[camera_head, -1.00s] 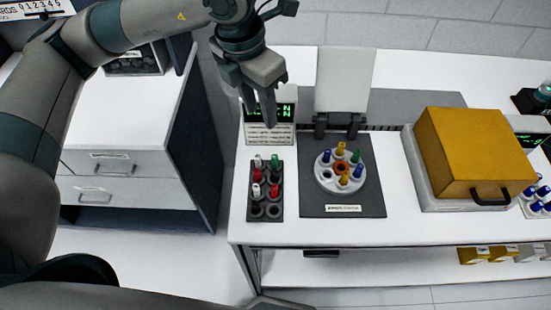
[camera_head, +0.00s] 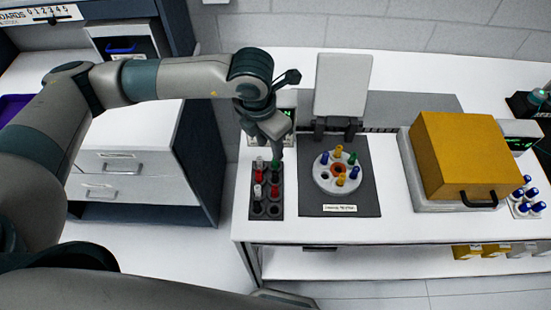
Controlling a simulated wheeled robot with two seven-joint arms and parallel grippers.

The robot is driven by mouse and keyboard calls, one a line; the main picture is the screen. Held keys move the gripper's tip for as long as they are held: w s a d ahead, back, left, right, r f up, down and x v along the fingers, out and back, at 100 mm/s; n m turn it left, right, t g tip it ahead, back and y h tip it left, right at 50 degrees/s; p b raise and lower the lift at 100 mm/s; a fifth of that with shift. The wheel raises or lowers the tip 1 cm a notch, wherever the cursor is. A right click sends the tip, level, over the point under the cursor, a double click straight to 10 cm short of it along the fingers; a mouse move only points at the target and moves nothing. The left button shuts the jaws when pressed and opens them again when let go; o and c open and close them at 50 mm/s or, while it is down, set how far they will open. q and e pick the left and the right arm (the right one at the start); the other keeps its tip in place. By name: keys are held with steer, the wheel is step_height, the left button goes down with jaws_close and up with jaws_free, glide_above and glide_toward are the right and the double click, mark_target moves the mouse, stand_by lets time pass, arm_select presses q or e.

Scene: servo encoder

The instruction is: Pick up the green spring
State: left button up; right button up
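A dark rack (camera_head: 259,214) on the white bench holds several small capped pieces. The green piece (camera_head: 275,166) is in its back right spot, partly hidden by my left gripper. My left gripper (camera_head: 277,157) points down right at the green piece; its fingers overlap it in this view, and I cannot tell whether they are open or closed on it. Another green piece (camera_head: 352,158) stands in the white round disc (camera_head: 324,184) to the right. My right gripper is not in view.
Red-topped (camera_head: 274,191) and white-topped pieces (camera_head: 259,164) stand close beside the green one in the rack. A small display box (camera_head: 289,131) is just behind the gripper. A raised grey lid (camera_head: 342,87) and a yellow-lidded box (camera_head: 467,155) are to the right.

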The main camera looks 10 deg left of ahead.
mark_target(276, 163)
arm_select(q)
steer(key=shift+f, duration=0.15)
steer(key=shift+d+f+p, duration=0.35)
steer(key=shift+f+p, duration=0.35)
steer(key=shift+p, duration=0.25)
steer(key=f, duration=0.1)
steer(key=f+p, duration=0.1)
steer(key=shift+w+d+f+p, duration=0.2)
steer(key=shift+f+p, duration=0.1)
steer(key=shift+f, duration=0.55)
steer(key=shift+c, duration=0.3)
jaws_close()
